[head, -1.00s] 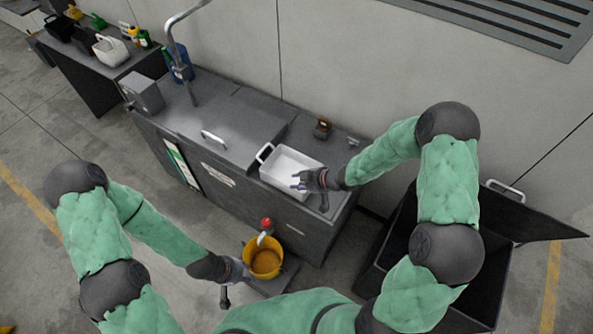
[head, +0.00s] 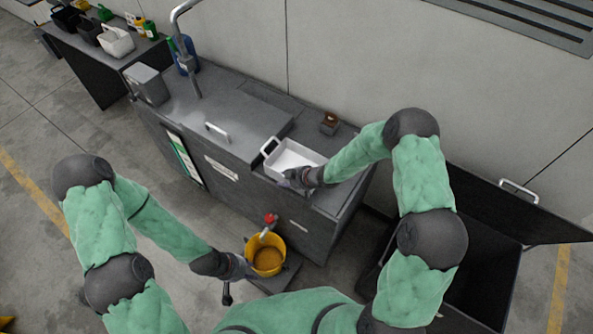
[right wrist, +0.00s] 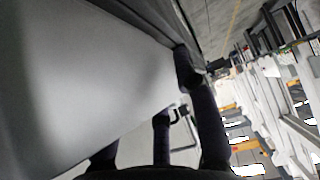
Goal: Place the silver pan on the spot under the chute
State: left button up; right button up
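The silver pan (head: 291,153), a pale rectangular tray with a handle at its left end, sits on the grey counter's right part. My right gripper (head: 286,178) is at the pan's near side, its fingers small and partly merged with the rim. In the right wrist view the pan (right wrist: 80,80) appears as a large pale surface beside dark fingers (right wrist: 183,125); whether they close on it is unclear. My left gripper (head: 246,268) is low, at the left side of a yellow bucket (head: 268,261); its hold on the bucket cannot be made out. I cannot identify the chute for certain.
The counter (head: 232,105) carries a bent pipe (head: 178,40), a grey box (head: 147,84) and a small brown item (head: 329,123). A red-topped fitting (head: 270,220) is above the bucket. A dark open bin (head: 480,265) stands right. A side table with containers is upper left.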

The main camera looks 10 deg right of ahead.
jog(key=shift+a, duration=0.1)
grip_shut()
jog(key=shift+w, duration=0.15)
jog(key=shift+r, duration=0.1)
